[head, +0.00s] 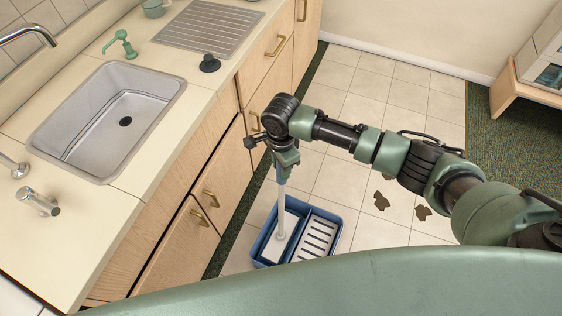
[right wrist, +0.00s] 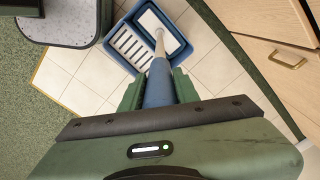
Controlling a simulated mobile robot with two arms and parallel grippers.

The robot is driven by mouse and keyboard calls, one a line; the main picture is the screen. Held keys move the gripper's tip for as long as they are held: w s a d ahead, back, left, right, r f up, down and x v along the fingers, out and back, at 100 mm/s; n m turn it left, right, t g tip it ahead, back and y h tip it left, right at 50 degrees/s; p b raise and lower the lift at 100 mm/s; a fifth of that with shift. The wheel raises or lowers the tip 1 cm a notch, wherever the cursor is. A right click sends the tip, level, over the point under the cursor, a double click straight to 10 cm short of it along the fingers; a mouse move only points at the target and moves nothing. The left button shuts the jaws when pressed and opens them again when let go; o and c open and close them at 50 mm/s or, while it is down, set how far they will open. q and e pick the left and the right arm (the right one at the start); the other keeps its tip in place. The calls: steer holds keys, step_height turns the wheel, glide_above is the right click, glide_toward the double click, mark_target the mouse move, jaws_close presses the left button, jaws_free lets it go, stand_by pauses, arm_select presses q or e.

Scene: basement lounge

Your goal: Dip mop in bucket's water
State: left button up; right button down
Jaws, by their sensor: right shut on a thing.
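My right gripper (head: 284,163) is shut on the mop's handle and holds the mop upright above the bucket. The mop (head: 281,212) has a blue grip and a pale grey pole; the blue grip shows between the fingers in the right wrist view (right wrist: 158,88). The blue bucket (head: 259,263) stands on the floor tiles, with a slotted white panel (head: 318,238) in its right half. The pole reaches down to a pale flat shape, apparently the mop head, within the left half. I cannot tell whether it touches water. My left gripper is not in view.
Wooden cabinets (head: 185,225) with a counter and sink (head: 110,120) stand left of the bucket. Several brown stains (head: 381,201) lie on the tiles to its right. Green carpet (head: 510,145) and a low wooden unit (head: 530,75) are at the far right.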

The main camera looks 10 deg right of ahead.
steer(key=shift+f+b, duration=1.35)
steer(key=shift+f, duration=2.1)
steer(key=shift+r, duration=0.1)
step_height(320, 180, up, 14)
steer(key=p, duration=1.6)
steer(key=shift+a+f, duration=0.1)
steer(key=shift+f, duration=0.1)
step_height(320, 180, up, 2)
steer(key=shift+r+p, duration=0.1)
steer(key=shift+p, duration=0.95)
step_height(320, 180, up, 8)
steer(key=shift+w, duration=0.1)
